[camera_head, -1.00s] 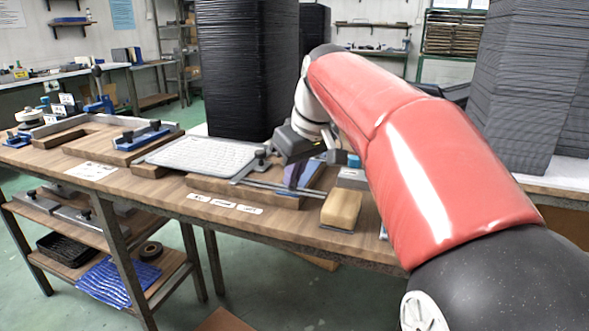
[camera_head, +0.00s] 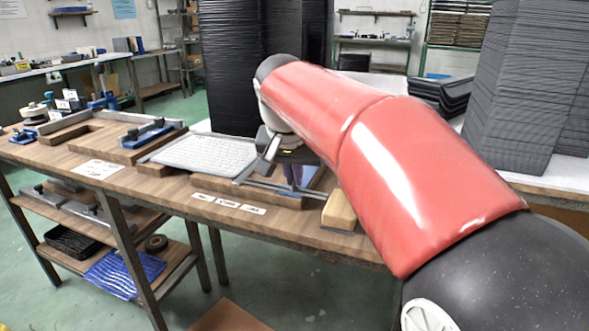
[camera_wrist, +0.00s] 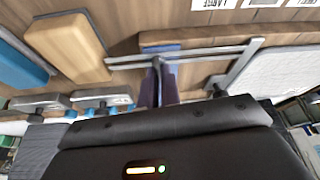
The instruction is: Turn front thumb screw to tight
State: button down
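My gripper (camera_head: 290,155) reaches down over the right end of the light tray panel fixture, partly hidden by my red arm. A grey metal bar (camera_head: 260,165) runs along the panel's right side, and a thin rail (camera_head: 285,189) runs along the front. In the wrist view, a small dark knob (camera_wrist: 217,91) sits at the far end of the grey bar (camera_wrist: 240,62), close to my gripper; it looks like a thumb screw, but I cannot tell whether it is the front one. Purple strips (camera_wrist: 158,88) lie at the fingertip area, and finger spacing is unclear. No contact with the knob shows.
The light tray panel (camera_head: 205,153) lies left of my gripper. A wooden block (camera_head: 340,211) stands at the right, with a blue block (camera_wrist: 20,66) beside it in the wrist view. White labels (camera_head: 228,204) lie at the front. Black tray stacks (camera_head: 525,90) rise behind and right.

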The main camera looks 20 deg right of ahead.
jog(key=shift+a+m+h, duration=0.1)
jog(key=shift+m+h, duration=0.2)
jog(key=shift+m, duration=0.5)
jog(key=c, duration=1.6)
grip_release()
jog(key=v, duration=0.7)
jog(key=shift+r+p, duration=0.3)
jog(key=shift+r, duration=0.1)
jog(key=shift+s+a, duration=0.1)
jog(key=shift+a, duration=0.05)
